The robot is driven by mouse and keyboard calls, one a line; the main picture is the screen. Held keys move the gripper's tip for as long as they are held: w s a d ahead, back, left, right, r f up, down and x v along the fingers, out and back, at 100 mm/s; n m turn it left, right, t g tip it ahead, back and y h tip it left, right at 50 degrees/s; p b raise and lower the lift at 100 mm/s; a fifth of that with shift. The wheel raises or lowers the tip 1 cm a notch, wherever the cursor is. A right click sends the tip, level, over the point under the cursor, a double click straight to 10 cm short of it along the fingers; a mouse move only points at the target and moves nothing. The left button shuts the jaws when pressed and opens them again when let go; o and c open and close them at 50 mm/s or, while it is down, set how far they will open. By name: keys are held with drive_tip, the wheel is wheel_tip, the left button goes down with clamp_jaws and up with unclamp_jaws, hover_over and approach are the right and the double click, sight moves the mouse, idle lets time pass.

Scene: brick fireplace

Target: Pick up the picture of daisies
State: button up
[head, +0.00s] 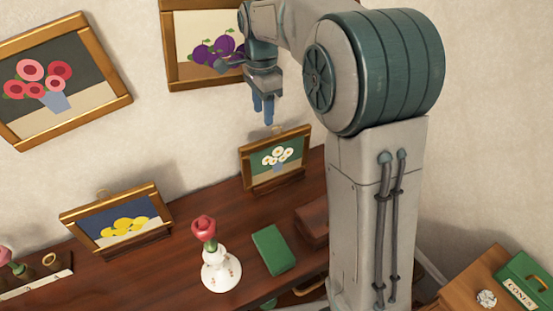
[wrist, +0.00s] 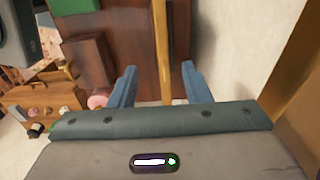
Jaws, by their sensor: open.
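The picture of daisies (head: 275,160) is a small gold-framed picture of white flowers on a dark green ground. It leans back on a stand on the wooden tabletop, near the wall. My gripper (head: 263,112) is open and points down just above the frame's top edge. In the wrist view, a narrow wooden frame edge (wrist: 162,50) runs between the two blue fingers of my gripper (wrist: 160,86), with space on both sides. The picture's face is not visible in that view.
A plum picture (head: 195,50) hangs on the wall behind my gripper. A lemon picture (head: 120,222), a white vase (head: 221,272) with a red rose and a green book (head: 272,249) stand or lie on the table (head: 190,255). A red flower picture (head: 62,78) hangs at left.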

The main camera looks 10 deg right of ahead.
sight(263, 140)
wheel_tip(263, 140, down, 6)
drive_tip(key=shift+r, duration=0.1)
drive_tip(key=shift+w+a+f+p, duration=0.1)
drive_tip(key=shift+f+p, duration=0.1)
drive_tip(key=shift+f, duration=1.25)
drive_tip(key=shift+w+f+p, duration=0.1)
drive_tip(key=shift+f+p, duration=0.1)
drive_tip(key=shift+f, duration=1.2)
clamp_jaws()
